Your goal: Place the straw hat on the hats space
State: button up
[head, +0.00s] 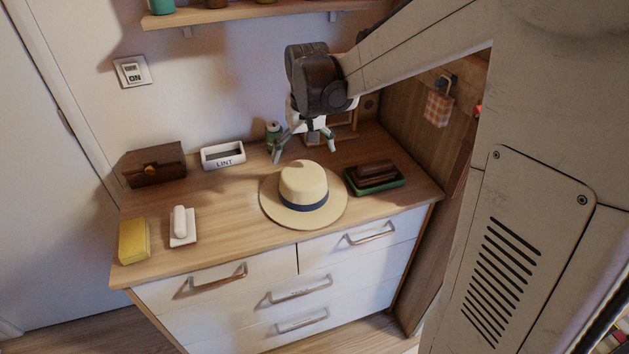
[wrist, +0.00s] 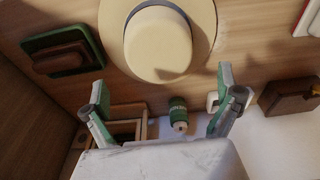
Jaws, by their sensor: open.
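The straw hat (head: 304,184) is cream with a dark blue band and lies brim down on the wooden dresser top, near the middle front. It also shows at the top of the wrist view (wrist: 160,45), partly cut off by the frame edge. My gripper (head: 304,155) is open and empty, above and slightly behind the hat. In the wrist view its two fingers (wrist: 160,95) are spread wide, with the hat beyond them. I see no clear contact between fingers and hat. I cannot make out a space labelled for hats.
A green tray with a brown brush (head: 375,175) is right of the hat. A shelf (head: 250,10) is above; drawers (head: 290,290) are shut.

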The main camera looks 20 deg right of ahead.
jog(key=s+a+r+t, duration=0.2)
jog(key=s+r, duration=0.1)
jog(key=s, duration=0.8)
jog(key=s+a+r+n+t, duration=0.1)
jog(key=s+a+r+t, duration=0.1)
jog(key=s, duration=0.9)
jog(key=shift+s+a+r+t, duration=0.3)
jog(key=shift+a+r+t, duration=0.1)
jog(key=shift+a+r, duration=0.35)
jog(key=shift+s+a+f, duration=0.2)
jog(key=shift+s+f, duration=0.05)
jog(key=shift+s, duration=0.15)
jog(key=shift+c, duration=0.5)
jog(key=shift+w, duration=0.1)
